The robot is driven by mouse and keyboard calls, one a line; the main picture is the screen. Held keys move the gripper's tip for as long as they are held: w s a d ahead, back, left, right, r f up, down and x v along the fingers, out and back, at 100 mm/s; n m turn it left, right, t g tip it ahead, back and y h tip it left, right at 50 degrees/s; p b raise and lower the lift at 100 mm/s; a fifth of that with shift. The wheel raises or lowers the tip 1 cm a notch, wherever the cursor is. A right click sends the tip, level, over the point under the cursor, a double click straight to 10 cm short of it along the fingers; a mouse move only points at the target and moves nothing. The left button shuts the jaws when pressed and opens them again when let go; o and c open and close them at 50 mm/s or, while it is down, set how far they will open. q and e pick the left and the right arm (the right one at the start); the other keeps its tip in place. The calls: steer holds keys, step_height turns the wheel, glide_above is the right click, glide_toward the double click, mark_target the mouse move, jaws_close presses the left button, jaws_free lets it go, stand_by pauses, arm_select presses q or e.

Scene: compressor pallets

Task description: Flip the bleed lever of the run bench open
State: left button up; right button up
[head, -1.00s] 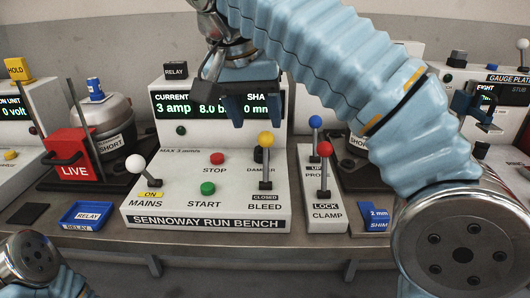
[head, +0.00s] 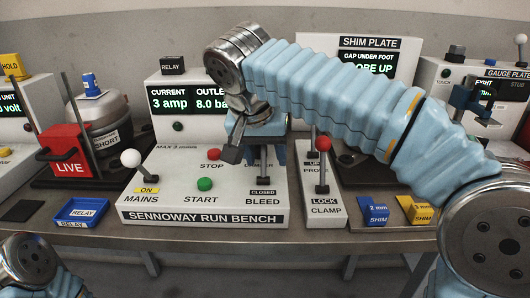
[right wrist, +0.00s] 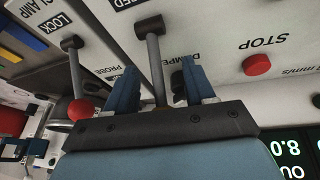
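The run bench (head: 150,218) is a white sloped console in the middle of the head view. Its bleed lever (head: 263,182) stands upright above the CLOSED and BLEED labels; its yellow knob is hidden behind my right gripper (head: 258,158). In the right wrist view, the grey lever stem (right wrist: 157,70) runs between the two blue fingers of the right gripper (right wrist: 156,84), with a gap on each side. The right gripper is open around the lever. My left gripper is out of view; only part of my left arm shows at bottom left.
Close right of the bench stands the clamp panel with a red-knobbed lever (head: 322,165). The white-knobbed mains lever (head: 132,172), green start button (head: 205,184) and red stop button (right wrist: 257,64) are on the bench. Shim blocks (head: 374,211) lie further right.

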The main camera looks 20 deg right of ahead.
jaws_close()
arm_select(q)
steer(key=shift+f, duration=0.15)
